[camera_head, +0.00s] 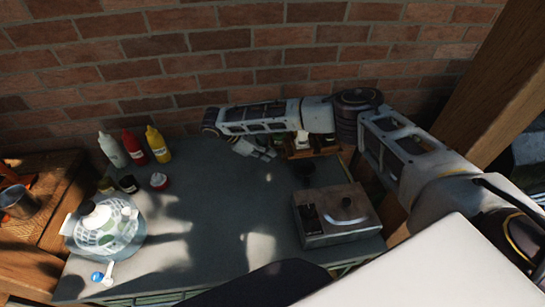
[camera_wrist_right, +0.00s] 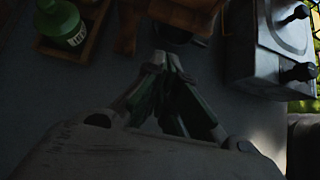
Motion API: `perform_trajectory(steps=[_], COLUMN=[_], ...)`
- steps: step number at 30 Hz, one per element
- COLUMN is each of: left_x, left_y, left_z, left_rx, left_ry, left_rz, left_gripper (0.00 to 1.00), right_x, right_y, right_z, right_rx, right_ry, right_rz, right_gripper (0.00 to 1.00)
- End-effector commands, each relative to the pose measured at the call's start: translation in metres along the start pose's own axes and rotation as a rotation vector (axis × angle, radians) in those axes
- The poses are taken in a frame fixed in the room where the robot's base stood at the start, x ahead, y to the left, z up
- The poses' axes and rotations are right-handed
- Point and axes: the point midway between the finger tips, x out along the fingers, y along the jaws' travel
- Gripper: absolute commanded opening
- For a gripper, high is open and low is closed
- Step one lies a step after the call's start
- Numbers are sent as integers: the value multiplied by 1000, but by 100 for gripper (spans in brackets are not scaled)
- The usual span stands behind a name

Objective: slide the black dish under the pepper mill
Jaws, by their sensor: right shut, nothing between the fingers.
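My right gripper (camera_head: 268,153) is shut and empty, low over the table left of the black dish (camera_head: 305,171). In the right wrist view its fingertips (camera_wrist_right: 168,60) meet just short of the dish (camera_wrist_right: 173,36), which is dark and partly hidden. A brown wooden shape (camera_wrist_right: 185,12), which looks like the pepper mill, is at the top edge beside and over the dish. It is cut off by the frame, and I cannot tell whether the dish is under it. In the head view I cannot make out the mill clearly. My left gripper is not in view.
A wooden tray (camera_wrist_right: 92,40) with a green bottle (camera_wrist_right: 62,22) stands close by. A metal box grill (camera_head: 335,215) stands in front of the dish. Sauce bottles (camera_head: 132,147), small jars and a covered bowl (camera_head: 105,228) are on the left. The table's middle (camera_head: 215,200) is clear.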

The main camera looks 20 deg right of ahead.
Motion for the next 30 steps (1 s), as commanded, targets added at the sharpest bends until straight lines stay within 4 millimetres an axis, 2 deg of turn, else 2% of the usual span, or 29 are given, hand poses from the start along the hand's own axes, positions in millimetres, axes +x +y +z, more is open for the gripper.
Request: perform_trajectory(steps=[6,17,18,23,30], left_x=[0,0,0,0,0], left_y=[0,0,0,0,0], left_z=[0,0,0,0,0], left_rx=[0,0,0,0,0], left_ry=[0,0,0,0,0], left_rz=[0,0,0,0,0], left_gripper=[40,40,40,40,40], right_x=[-13,-15,-15,-15,-15], right_y=[0,0,0,0,0], right_z=[0,0,0,0,0], right_rx=[1,0,0,0,0], right_ry=[0,0,0,0,0], right_rz=[1,-1,-1,-1,-1], right_gripper=[0,0,1,21,21])
